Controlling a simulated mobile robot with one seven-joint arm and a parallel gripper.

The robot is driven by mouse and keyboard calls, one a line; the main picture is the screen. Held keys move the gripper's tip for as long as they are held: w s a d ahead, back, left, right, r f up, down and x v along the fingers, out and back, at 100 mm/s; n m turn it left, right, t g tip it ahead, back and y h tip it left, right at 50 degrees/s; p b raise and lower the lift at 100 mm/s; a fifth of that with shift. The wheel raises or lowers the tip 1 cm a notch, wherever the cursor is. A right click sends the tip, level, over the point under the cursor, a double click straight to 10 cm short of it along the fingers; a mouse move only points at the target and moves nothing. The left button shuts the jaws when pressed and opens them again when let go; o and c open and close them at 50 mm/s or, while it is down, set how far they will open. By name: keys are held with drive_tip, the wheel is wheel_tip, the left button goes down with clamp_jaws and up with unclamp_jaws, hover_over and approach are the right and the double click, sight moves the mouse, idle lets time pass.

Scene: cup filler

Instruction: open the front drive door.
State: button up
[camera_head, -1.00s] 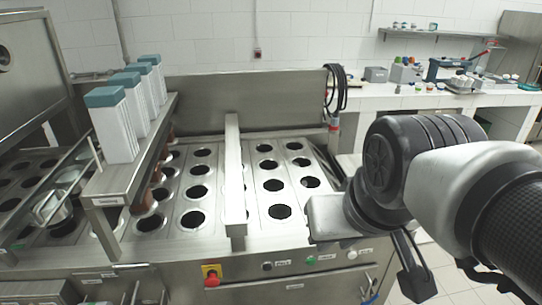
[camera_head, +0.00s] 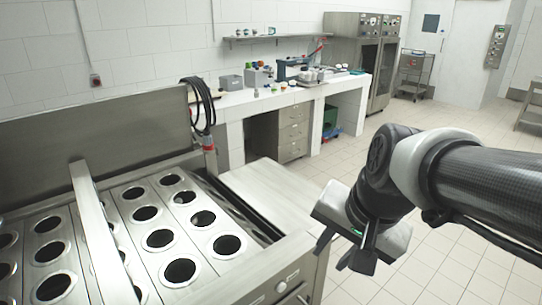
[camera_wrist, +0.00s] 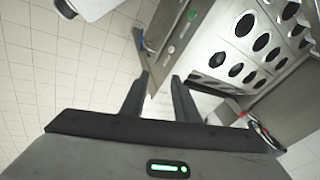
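The steel cup filler (camera_head: 150,235) with rows of round holes fills the lower left of the head view. Its front panel (camera_head: 285,288) shows only at the bottom edge, with a pale knob. The front drive door cannot be made out in the head view; the front is mostly cut off. In the wrist view the filler's front (camera_wrist: 172,35) is seen steeply from the side, with a green button. My gripper (camera_head: 340,250) hangs over the floor to the right of the filler's front corner. In the wrist view its two fingers (camera_wrist: 162,76) are apart with nothing between them.
A steel side table (camera_head: 272,190) adjoins the filler's right side. Black cables (camera_head: 203,105) hang at its back corner. A white counter (camera_head: 290,95) with drawers stands against the back wall. Tiled floor (camera_head: 450,265) is open to the right.

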drive_tip(key=w+d+f+m+y+b, duration=0.1)
drive_tip(key=w+d+f+m+b, duration=0.2)
drive_tip(key=f+m, duration=0.45)
drive_tip(key=w+d+f+m+g+b, duration=0.1)
drive_tip(key=w+f+m+b, duration=0.3)
drive_tip(key=f, duration=0.6)
drive_tip(key=w+d+f+m+y+b, duration=0.1)
drive_tip(key=w+d+f+m+b, duration=0.2)
drive_tip(key=f+m, duration=0.5)
drive_tip(key=b+x, duration=0.2)
drive_tip(key=x, duration=0.4)
drive_tip(key=a+b+x, duration=0.1)
drive_tip(key=b+x, duration=0.2)
drive_tip(key=x, duration=0.2)
drive_tip(key=s+b+x, duration=0.1)
drive_tip(key=b+x, duration=0.1)
drive_tip(key=x, duration=0.4)
drive_tip(key=shift+a+f+b, duration=0.2)
drive_tip(key=shift+a+b, duration=0.15)
clamp_jaws()
